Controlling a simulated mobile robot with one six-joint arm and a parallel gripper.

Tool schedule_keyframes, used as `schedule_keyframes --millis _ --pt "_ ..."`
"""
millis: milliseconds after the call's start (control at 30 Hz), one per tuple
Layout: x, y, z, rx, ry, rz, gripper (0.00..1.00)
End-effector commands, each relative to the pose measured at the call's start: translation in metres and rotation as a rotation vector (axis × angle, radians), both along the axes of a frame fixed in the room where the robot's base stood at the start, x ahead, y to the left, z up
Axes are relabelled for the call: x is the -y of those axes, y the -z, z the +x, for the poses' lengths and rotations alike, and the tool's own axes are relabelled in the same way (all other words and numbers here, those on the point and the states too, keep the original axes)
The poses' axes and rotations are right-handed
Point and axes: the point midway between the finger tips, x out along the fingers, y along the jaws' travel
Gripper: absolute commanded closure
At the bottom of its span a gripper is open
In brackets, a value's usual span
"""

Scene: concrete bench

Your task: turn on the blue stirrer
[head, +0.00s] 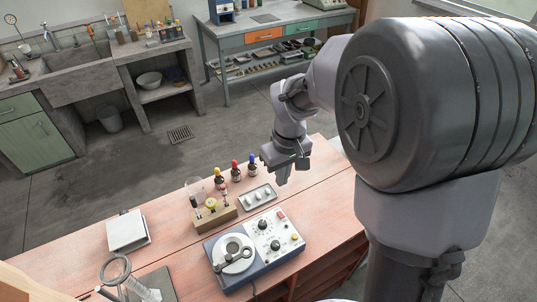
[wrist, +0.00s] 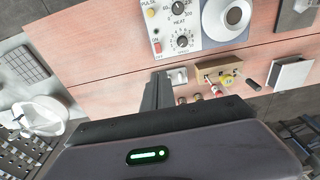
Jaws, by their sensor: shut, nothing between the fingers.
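The blue-edged stirrer (head: 225,283) lies on the wooden bench, its round white plate (head: 232,254) on the left and its control panel on the right in the head view. In the wrist view the panel shows a red switch (wrist: 157,47) near ON and OFF marks, a black dial (wrist: 182,42), a HEAT knob (wrist: 180,5) and a yellow PULSE button (wrist: 151,12). I cannot tell the switch's position. My gripper (head: 283,180) is shut and empty, pointing down above the bench's far edge, beyond the stirrer and apart from it. Its fingers also show in the wrist view (wrist: 158,90).
A metal tray (head: 248,202) of small white pieces lies between gripper and stirrer. Several dropper bottles (head: 236,169) stand beside it, and a wooden block (head: 213,219) holds vials. A white box (head: 127,231) and a ring-topped stand (head: 115,270) are at left. Bench right of the stirrer is clear.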

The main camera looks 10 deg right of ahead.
Motion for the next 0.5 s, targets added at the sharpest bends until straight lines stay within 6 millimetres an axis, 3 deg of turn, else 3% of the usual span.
schedule_keyframes --millis 333,500 --pt "0.000 0.006 0.000 -0.001 -0.001 0.000 1.00" --pt "-0.001 0.037 0.002 -0.004 0.000 0.000 1.00"
